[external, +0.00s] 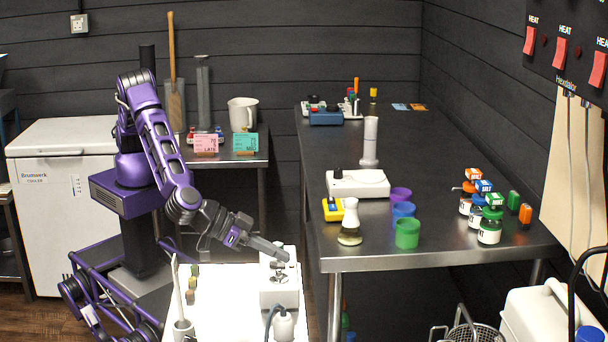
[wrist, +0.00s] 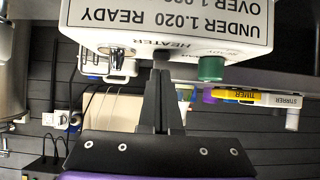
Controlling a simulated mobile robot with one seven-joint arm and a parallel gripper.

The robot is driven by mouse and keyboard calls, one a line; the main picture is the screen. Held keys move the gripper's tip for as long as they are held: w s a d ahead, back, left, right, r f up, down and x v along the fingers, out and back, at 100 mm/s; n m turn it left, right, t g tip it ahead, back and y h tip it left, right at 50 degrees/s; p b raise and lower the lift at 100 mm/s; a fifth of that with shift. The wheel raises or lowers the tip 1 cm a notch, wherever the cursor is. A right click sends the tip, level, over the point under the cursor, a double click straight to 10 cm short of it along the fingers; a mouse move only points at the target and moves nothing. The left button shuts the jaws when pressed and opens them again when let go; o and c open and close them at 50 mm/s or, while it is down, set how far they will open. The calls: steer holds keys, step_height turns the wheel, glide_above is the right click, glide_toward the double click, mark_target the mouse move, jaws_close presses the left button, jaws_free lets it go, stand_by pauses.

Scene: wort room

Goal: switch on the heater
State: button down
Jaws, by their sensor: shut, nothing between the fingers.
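A white box (wrist: 215,48) marked HEATER fills the top of the wrist view, upside down, with a label reading UNDER 1.020 READY. In the external view my gripper (external: 286,256) reaches over a white unit (external: 280,298) on the white table. I cannot tell whether the heater is on.
A steel bench (external: 445,185) stands behind to the right, with a flask (external: 349,222), coloured cups and several jars. Yellow TIMER (wrist: 250,96) and white STIRRER (wrist: 290,101) labels show right of my fingers.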

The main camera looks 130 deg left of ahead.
mark_target(277, 264)
step_height(277, 264, up, 4)
steer(key=shift+r+b, duration=0.1)
steer(key=shift+b, duration=0.25)
steer(key=r+v, duration=0.1)
steer(key=v, duration=0.8)
steer(key=shift+a+r, duration=0.2)
steer(key=shift+r, duration=0.35)
steer(key=shift+w, duration=0.2)
